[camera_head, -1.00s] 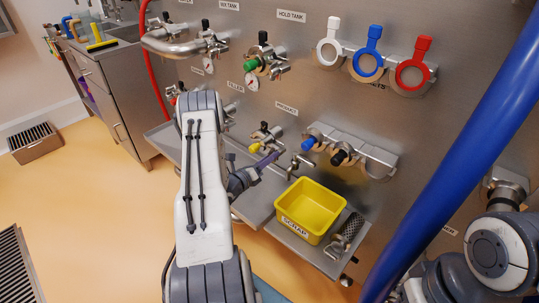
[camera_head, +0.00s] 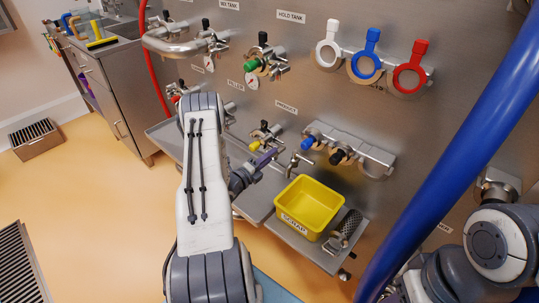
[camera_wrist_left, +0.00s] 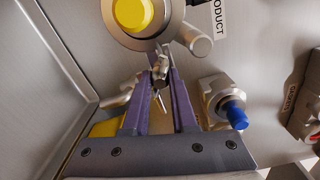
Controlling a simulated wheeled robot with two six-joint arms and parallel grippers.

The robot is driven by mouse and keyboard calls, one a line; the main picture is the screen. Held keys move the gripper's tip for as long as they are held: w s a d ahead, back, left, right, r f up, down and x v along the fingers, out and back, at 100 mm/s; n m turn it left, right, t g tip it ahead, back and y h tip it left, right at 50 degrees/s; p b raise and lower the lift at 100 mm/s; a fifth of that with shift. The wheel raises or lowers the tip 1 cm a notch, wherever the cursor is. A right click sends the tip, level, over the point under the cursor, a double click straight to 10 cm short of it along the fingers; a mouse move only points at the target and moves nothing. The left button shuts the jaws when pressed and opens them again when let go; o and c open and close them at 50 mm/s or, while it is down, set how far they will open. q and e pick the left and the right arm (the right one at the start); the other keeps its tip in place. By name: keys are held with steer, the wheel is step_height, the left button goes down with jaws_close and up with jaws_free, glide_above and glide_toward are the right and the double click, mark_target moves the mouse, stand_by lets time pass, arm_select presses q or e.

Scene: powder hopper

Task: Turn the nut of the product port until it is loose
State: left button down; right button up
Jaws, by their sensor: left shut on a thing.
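The product port (camera_head: 256,145) with its yellow cap sits on the steel wall under the PRODUCT label (camera_head: 286,107). In the left wrist view the yellow cap (camera_wrist_left: 133,14) is at the top, with a metal clamp ring around it. The small metal nut (camera_wrist_left: 159,68) of that clamp is just below the ring, between the purple fingertips. My left gripper (camera_wrist_left: 160,78) is shut on the nut; its fingers partly hide it. In the head view my left gripper (camera_head: 268,156) reaches the port from below. My right gripper is out of view.
A yellow SCRAP bin (camera_head: 309,207) stands on the steel shelf (camera_head: 262,205), right of the left gripper. White, blue and red clamps (camera_head: 364,62) hang above. A thick blue hose (camera_head: 455,150) crosses the right side.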

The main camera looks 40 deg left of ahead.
arm_select(q)
steer(key=shift+w+r, duration=0.15)
steer(key=shift+r, duration=0.05)
steer(key=n+p, duration=0.1)
steer(key=n, duration=0.1)
steer(key=shift+r+n, duration=0.1)
steer(key=shift+n, duration=0.3)
steer(key=n, duration=0.4)
steer(key=shift+p, duration=0.35)
steer(key=c, duration=0.9)
jaws_free()
steer(key=shift+a, duration=0.1)
steer(key=s, duration=0.3)
steer(key=s+p, duration=0.1)
steer(key=s, duration=0.5)
steer(key=shift+s+a+f+p, duration=0.1)
steer(key=shift+a+f+p, duration=0.2)
steer(key=shift+p, duration=0.05)
